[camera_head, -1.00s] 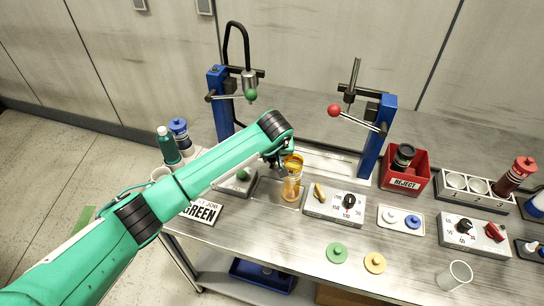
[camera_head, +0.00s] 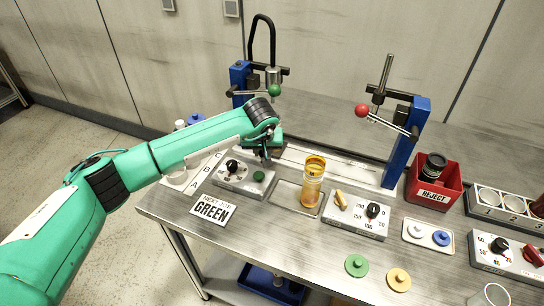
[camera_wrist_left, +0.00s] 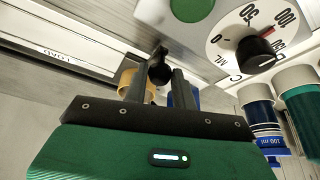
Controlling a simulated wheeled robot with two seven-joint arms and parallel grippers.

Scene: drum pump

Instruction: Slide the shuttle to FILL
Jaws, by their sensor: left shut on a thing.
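My left gripper (camera_head: 264,156) is at the left end of the pale slide rail (camera_head: 345,173), near the foot of the green-knobbed press (camera_head: 240,82). In the left wrist view its two fingers (camera_wrist_left: 160,84) are shut on a black round knob (camera_wrist_left: 160,72), which looks like the shuttle's handle. The shuttle body is mostly hidden behind my arm and gripper; a tan round part (camera_wrist_left: 128,78) shows beside the fingers. The rail (camera_wrist_left: 75,62) carries a LOAD label in the wrist view. My right gripper is not in view.
An amber jar (camera_head: 312,184) stands on a pad just right of my gripper. A dial box (camera_head: 243,178) with a green button is in front of it. The red-knobbed press (camera_head: 408,140) stands at the rail's right; a red REJECT bin (camera_head: 434,185) is beyond it.

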